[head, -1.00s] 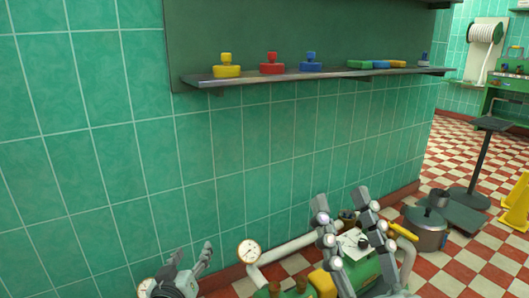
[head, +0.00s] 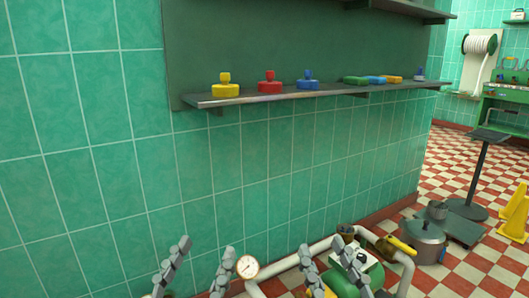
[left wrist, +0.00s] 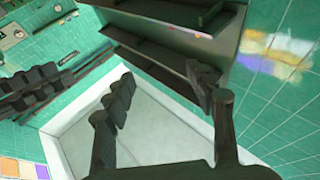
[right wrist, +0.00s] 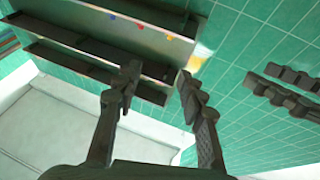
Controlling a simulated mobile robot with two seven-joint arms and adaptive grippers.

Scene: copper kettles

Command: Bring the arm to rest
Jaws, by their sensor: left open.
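My left gripper (head: 206,246) stands at the bottom of the head view, fingers pointing up and spread, before the green tiled wall. In the left wrist view its two dark fingers (left wrist: 160,73) are apart with nothing between them. My right gripper (head: 321,244) is to its right in the head view, fingers up and apart, in front of the pipe and green machine. In the right wrist view its fingers (right wrist: 159,70) are also apart and empty. The arms behind both grippers are mostly out of the head view.
A wall shelf (head: 330,93) holds yellow (head: 225,89), red (head: 269,87) and blue (head: 308,85) knobbed pieces. A white pipe (head: 300,259) with a gauge (head: 247,266) runs low behind my grippers. A pot (head: 425,243) stands on the checkered floor at right.

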